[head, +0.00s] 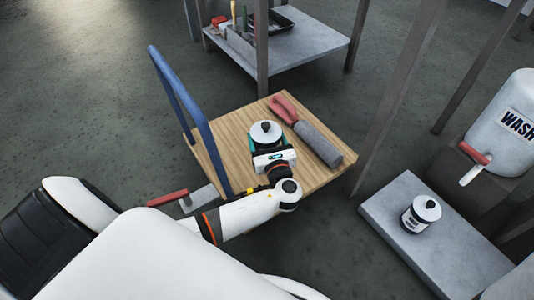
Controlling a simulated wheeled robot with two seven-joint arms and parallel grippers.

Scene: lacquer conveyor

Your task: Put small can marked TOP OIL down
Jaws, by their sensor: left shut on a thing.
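A small can with a white lid (266,131) is at my left gripper (268,148), over the wooden deck of a cart (225,135). The gripper is shut on this can, and its body hides most of the can's side. I cannot read the can's label or tell whether its base touches the deck. Another small can (420,214), dark with a white lid and a pale label, stands upright on a low grey slab (455,255) at the right. Its label is too small to read. My right gripper is not in view.
A grey roll with a red part (318,142) lies on the deck, right of the held can. The cart's blue handle (178,95) rises at the left. A grey table (310,45) holds a tray behind. A white WASH tank (502,120) with a tap stands right.

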